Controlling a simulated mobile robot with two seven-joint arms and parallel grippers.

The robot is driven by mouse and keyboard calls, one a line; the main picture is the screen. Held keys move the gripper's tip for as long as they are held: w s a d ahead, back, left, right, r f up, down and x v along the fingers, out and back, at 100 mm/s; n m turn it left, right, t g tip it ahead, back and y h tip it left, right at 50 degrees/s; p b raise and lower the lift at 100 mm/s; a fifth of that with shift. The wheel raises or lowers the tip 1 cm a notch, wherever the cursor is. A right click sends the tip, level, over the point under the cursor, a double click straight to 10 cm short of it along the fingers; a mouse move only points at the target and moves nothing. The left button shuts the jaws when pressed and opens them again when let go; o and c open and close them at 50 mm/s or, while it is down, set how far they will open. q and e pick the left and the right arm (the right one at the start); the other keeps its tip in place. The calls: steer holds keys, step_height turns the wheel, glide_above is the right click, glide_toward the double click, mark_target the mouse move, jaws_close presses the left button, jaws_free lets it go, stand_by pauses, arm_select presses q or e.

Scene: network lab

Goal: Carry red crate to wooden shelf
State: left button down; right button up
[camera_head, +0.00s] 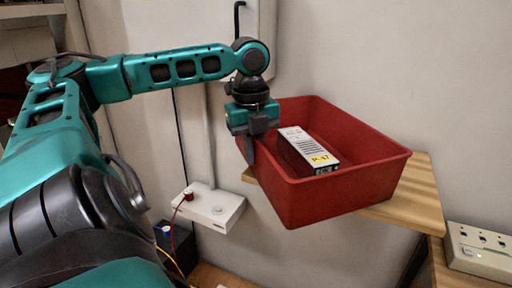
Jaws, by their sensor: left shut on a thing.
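The red crate (345,202) is an open-topped bin in the middle right of the head view. It sits at or just above a light wooden shelf (428,190) on the wall and overhangs its front and left. I cannot tell whether the crate rests on the wood. A white and dark box with a yellow label (312,150) lies inside the crate. My left gripper (250,140) is shut on the crate's left rim, with one finger down the outer wall. My right gripper is not in view.
A white wall box (213,208) with a red plug sits below and left of the crate. A white socket panel (478,250) stands at the lower right, close to the shelf. A dark box (176,245) with cables is at the lower left.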

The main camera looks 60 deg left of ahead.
arm_select(q)
steer(key=shift+w+r, duration=0.1)
steer(key=shift+r, duration=0.1)
steer(key=c, duration=1.6)
jaws_free()
steer(key=shift+f, duration=0.2)
steer(key=o, duration=0.4)
steer(key=shift+s, duration=0.2)
steer(key=shift+c, duration=0.2)
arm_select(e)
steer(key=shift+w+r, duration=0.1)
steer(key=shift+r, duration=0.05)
arm_select(q)
step_height(320, 180, up, 12)
steer(key=p, duration=0.8)
steer(key=shift+s, duration=0.25)
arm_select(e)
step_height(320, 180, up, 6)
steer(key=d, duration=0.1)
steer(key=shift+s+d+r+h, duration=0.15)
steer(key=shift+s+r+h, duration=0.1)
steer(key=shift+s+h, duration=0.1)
